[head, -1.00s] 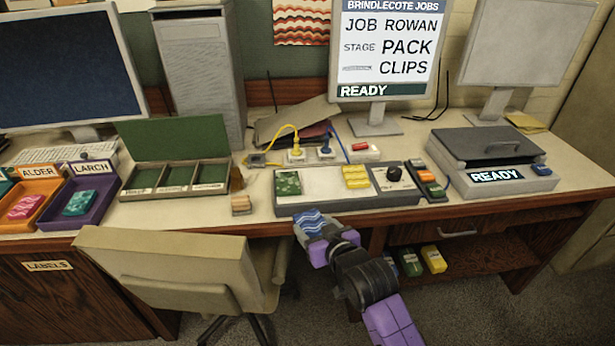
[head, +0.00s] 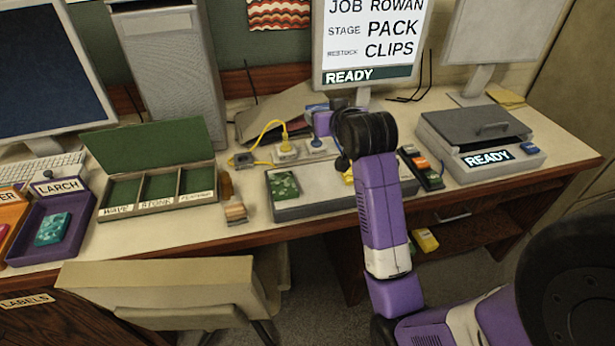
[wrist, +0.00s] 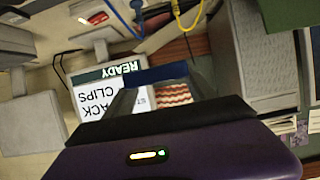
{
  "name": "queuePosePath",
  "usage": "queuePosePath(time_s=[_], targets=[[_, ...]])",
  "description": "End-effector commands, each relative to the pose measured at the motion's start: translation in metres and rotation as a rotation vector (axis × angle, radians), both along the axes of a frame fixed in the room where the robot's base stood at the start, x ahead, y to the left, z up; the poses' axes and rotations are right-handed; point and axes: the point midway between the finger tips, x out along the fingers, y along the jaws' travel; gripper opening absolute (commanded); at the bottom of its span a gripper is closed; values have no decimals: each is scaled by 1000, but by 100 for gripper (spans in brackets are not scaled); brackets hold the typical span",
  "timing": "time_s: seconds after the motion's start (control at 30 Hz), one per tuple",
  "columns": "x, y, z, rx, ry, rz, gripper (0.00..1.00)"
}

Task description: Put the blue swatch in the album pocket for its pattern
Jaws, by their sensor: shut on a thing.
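My gripper (head: 322,121) is raised over the back of the desk, in front of the monitor's lower edge. It is shut on the blue swatch (head: 316,107), whose edge shows as a blue strip between the fingers in the wrist view (wrist: 160,75). The swatch's pattern cannot be read now; the earlier head frame shows white wavy lines on it. The open green album (head: 155,205) lies to the left, apart from the gripper. Its three pockets look empty; their labels appear to read WAVE, STONE and FEATHER from left to right.
A grey tray unit (head: 320,206) with a green patterned swatch (head: 284,186) stands right of the album, partly behind my arm. A wooden block (head: 236,212) sits between them. A purple LARCH tray (head: 80,225) holds a teal swatch. Cables and plugs (head: 285,150) lie behind.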

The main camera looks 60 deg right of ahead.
Motion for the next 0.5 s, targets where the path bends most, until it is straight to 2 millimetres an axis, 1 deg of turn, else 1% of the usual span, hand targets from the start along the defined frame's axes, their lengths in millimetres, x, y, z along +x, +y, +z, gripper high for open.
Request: queuePosePath(time_s=[0.17, 0.27, 0.5], targets=[[-2, 3, -14, 1, 2, 0, 25], [-2, 3, -32, 3, 4, 0, 25], [-3, 3, -89, 5, 4, 0, 25]])
